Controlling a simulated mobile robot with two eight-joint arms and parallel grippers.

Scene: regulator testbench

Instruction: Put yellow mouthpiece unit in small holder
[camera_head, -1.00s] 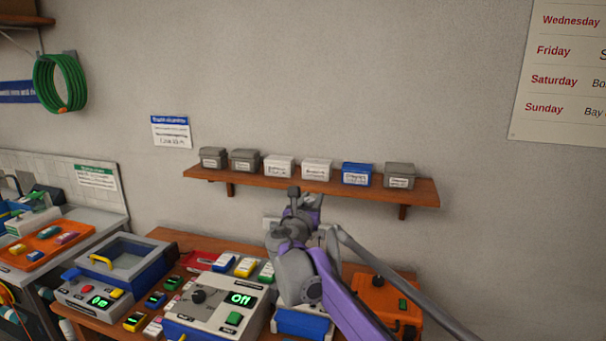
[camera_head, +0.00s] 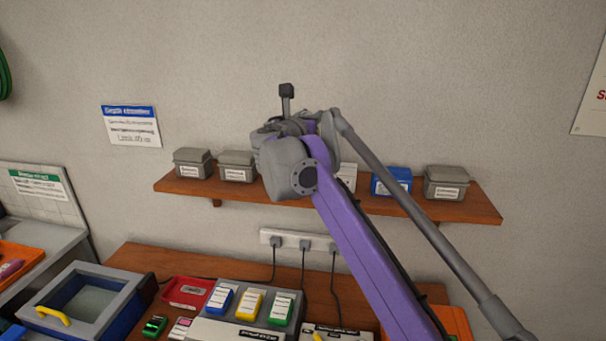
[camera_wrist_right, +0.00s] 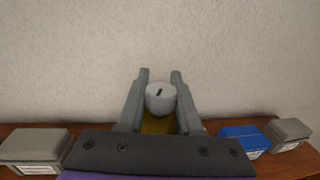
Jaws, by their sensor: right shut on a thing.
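My right gripper (camera_wrist_right: 160,76) is shut on a unit with a round pale grey top (camera_wrist_right: 161,97) and a yellow body (camera_wrist_right: 157,124), upright between the fingers in the right wrist view. In the head view my right arm (camera_head: 300,165) is raised in front of the shelf, and its wrist hides the fingers and the held unit. On the bench, a grey rack (camera_head: 228,329) carries a blue, a yellow (camera_head: 249,306) and a green unit side by side. I cannot tell which thing is the small holder. My left gripper is not in view.
A wooden shelf (camera_head: 475,207) on the wall holds several lidded boxes, grey, white and blue (camera_head: 391,181). Below it are a power strip (camera_head: 290,238) with cables, a red tray (camera_head: 187,292) and a blue-grey case (camera_head: 80,300).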

